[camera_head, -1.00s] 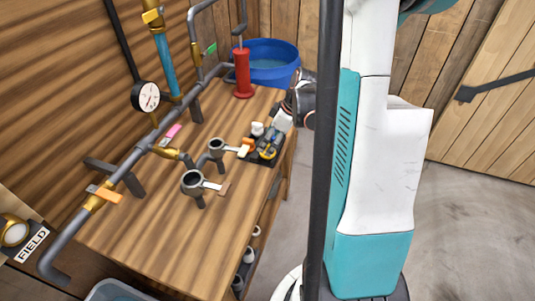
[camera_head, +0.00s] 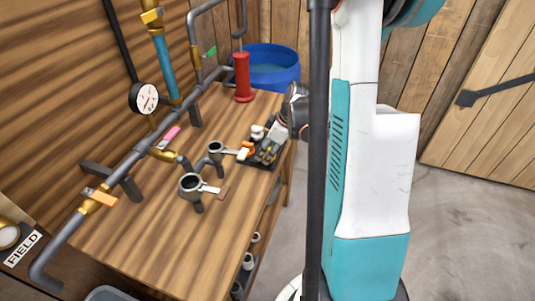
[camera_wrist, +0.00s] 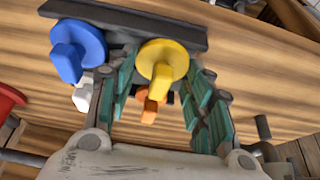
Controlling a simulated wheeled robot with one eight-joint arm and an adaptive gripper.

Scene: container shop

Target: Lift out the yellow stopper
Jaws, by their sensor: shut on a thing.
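The yellow stopper (camera_wrist: 163,60) has a round disc head and a tab. In the wrist view it sits between the teal finger pads of my gripper (camera_wrist: 165,72), which is shut on it. A blue stopper (camera_wrist: 78,52) of similar shape is to its left, outside the fingers. Both are beside a dark rack (camera_wrist: 125,16). In the head view my gripper (camera_head: 268,148) is over the small dark rack on the bench and hides most of it. I cannot tell whether the yellow stopper is seated or raised.
The wooden bench (camera_head: 150,235) carries two metal cups on stands (camera_head: 191,186) left of the rack. A red pump (camera_head: 243,78) and blue tub (camera_head: 275,66) are behind. Orange (camera_wrist: 150,106) and white (camera_wrist: 82,95) pieces are close to the fingers. A pipe with a gauge (camera_head: 143,97) runs along the left.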

